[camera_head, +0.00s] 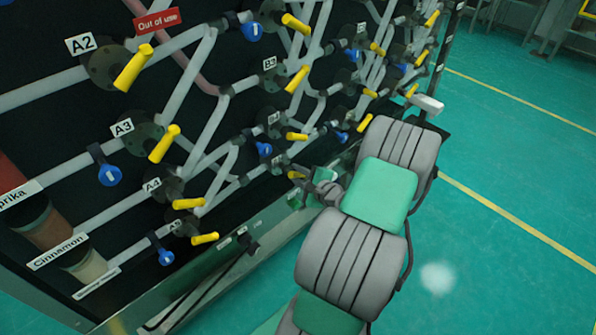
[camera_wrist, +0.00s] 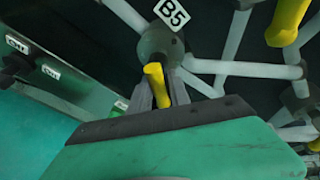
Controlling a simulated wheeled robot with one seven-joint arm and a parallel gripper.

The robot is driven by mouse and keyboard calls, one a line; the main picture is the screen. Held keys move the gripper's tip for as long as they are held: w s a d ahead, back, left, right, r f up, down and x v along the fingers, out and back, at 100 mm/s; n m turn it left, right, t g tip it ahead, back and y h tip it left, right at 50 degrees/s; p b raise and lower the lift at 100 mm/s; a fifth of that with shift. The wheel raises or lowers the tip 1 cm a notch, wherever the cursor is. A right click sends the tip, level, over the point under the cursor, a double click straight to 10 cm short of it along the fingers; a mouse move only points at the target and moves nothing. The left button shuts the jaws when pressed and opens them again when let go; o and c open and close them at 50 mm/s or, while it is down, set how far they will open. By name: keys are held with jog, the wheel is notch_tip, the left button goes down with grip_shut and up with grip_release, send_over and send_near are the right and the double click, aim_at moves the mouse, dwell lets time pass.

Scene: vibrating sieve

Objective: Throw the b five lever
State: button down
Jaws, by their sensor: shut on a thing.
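The B5 lever (camera_wrist: 156,85) has a short yellow handle on a grey round valve body (camera_wrist: 160,42). The B5 label (camera_wrist: 171,14) is just above it in the wrist view. My gripper (camera_wrist: 160,88) is shut on the yellow handle, with one grey finger on each side of it. In the head view my gripper (camera_head: 303,187) is at the low part of the panel, and only a little of the yellow B5 handle (camera_head: 295,174) shows there. My arm and fingers hide the rest of the handle in that view.
Another yellow lever (camera_wrist: 288,20) is at the upper right in the wrist view. Grey pipes cross the dark panel. The green floor (camera_head: 510,170) at the right is clear.

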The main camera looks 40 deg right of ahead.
jog(key=shift+a+f, duration=0.45)
jog(key=shift+f, duration=0.05)
jog(key=c, duration=1.6)
grip_release()
jog(key=shift+o, duration=1.4)
jog(key=shift+r, duration=0.15)
jog(key=shift+d+r, duration=0.2)
jog(key=shift+d, duration=0.05)
jog(key=v, duration=0.7)
jog(key=shift+s, duration=0.4)
jog(key=shift+r, duration=0.15)
